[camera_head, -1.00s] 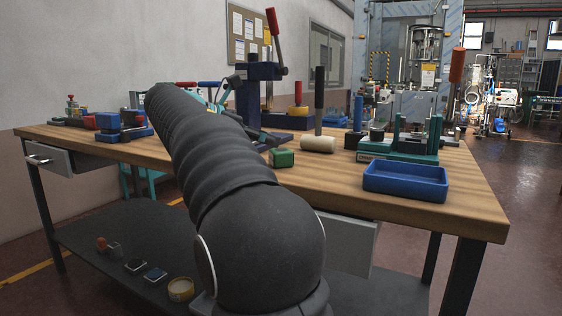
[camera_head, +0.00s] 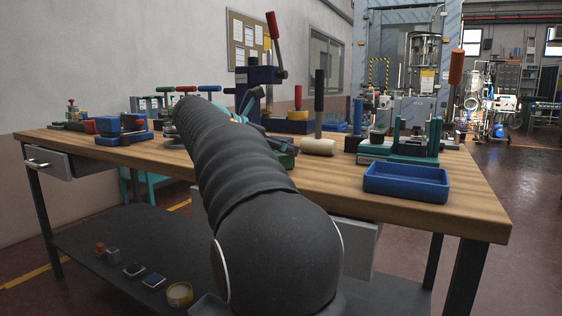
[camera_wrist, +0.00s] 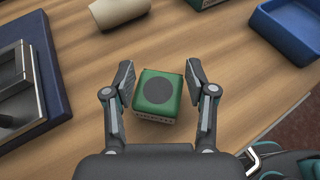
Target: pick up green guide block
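The green guide block (camera_wrist: 159,92) has a dark round spot on its top and sits on the wooden bench. In the wrist view it lies between the two fingers of my gripper (camera_wrist: 160,88). The fingers are apart, with a gap on each side of the block. In the head view my arm hides most of the green block (camera_head: 287,160), and my gripper (camera_head: 262,137) shows only in part near it.
A blue tray (camera_head: 406,182) stands on the right of the workbench (camera_head: 330,180). A blue press (camera_head: 262,85) is behind, and a green fixture (camera_head: 405,147) is to the right.

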